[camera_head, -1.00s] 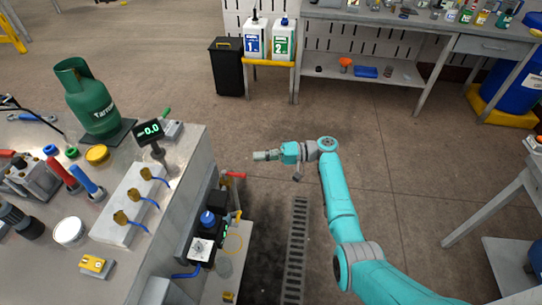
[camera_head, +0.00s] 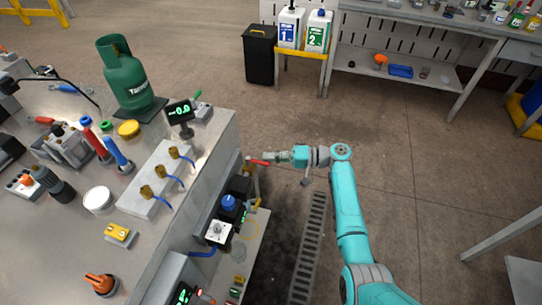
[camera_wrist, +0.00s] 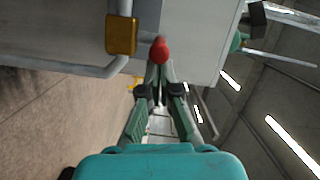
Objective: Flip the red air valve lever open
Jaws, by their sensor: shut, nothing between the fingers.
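The red valve lever (camera_head: 258,162) sticks out from the side of the metal bench, on a pipe with a yellow valve body. In the wrist view, the lever's rounded red end (camera_wrist: 159,50) is straight ahead of the fingertips, with the brass-yellow valve body (camera_wrist: 121,36) to its left. My gripper (camera_head: 273,158) is at the lever's right end, its fingers pointing left. In the wrist view, the gripper's fingers (camera_wrist: 159,72) are closed together with nothing held. The tips are very close to the lever end; I cannot tell whether they touch.
The bench (camera_head: 222,140) bears a green gas bottle (camera_head: 127,75), a small display (camera_head: 180,112) and brass fittings. A low shelf with devices juts out below the lever. Open floor (camera_head: 290,120) lies right of the bench.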

